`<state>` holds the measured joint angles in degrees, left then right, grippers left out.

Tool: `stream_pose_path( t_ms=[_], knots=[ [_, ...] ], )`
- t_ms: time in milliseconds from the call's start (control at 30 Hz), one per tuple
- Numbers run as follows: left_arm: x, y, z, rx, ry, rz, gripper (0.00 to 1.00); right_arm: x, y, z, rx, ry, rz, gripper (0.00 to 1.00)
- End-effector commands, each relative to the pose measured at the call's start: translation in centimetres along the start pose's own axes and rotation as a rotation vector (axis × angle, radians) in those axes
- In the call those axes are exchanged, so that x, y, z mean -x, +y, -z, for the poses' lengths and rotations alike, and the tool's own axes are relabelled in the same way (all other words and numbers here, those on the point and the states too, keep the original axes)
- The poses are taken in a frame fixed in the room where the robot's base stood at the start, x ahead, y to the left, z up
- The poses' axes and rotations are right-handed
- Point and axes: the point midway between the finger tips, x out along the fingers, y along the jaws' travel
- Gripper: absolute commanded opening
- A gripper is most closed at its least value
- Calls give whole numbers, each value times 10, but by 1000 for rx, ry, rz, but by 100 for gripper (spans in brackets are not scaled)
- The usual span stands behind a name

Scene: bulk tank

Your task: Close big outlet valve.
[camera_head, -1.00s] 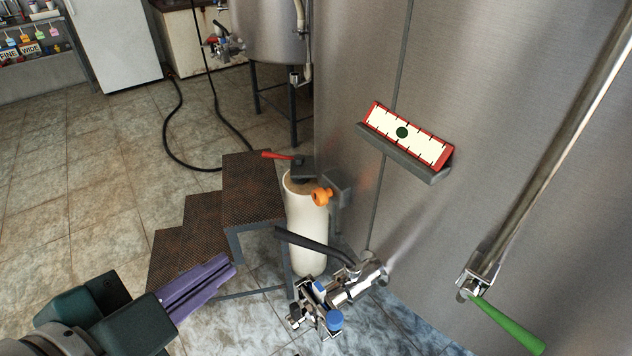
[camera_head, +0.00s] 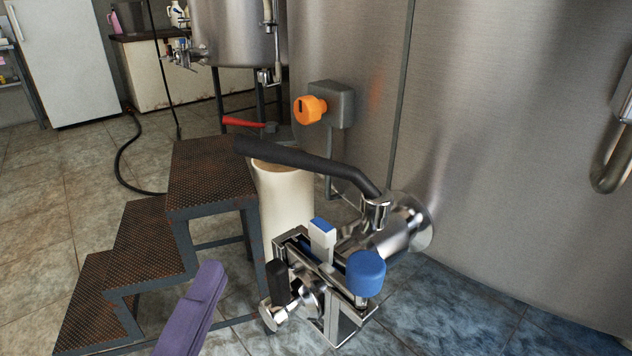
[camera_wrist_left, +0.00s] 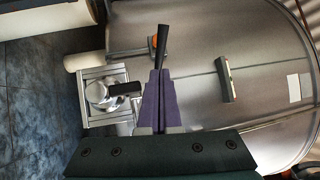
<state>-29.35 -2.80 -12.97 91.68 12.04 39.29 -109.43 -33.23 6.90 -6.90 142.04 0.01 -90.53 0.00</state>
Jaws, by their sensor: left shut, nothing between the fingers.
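The big outlet valve (camera_head: 385,235) is a chrome fitting low on the steel tank's wall. Its long black lever handle (camera_head: 300,158) points left and slightly up, away from the tank. The handle also shows in the left wrist view (camera_wrist_left: 161,42), just beyond my fingertips. My left gripper (camera_head: 212,268) has purple fingers pressed together and empty, left of and below the valve in the head view. It also shows in the left wrist view (camera_wrist_left: 160,75). I cannot tell whether the fingertips touch the handle; in the head view they appear apart. My right gripper is out of view.
A chrome assembly with blue caps (camera_head: 366,272) hangs in front of the valve. Rusty metal steps (camera_head: 150,240) stand at left, beside a white cylinder (camera_head: 285,205). An orange knob (camera_head: 308,110) sits on a grey box above. A red handle (camera_head: 243,123) is behind the steps.

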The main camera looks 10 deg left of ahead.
Motion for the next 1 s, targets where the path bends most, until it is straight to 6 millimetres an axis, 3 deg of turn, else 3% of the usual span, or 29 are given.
stream_pose_path(
  t_ms=[167,700,1000],
  knots=[
    [-12,0,0,-9,-4,12,0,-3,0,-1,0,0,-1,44],
    [-117,1,0,-5,-3,11,0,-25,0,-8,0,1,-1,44],
    [-139,0,-1,-7,-3,6,0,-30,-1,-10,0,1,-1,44]
  ],
)
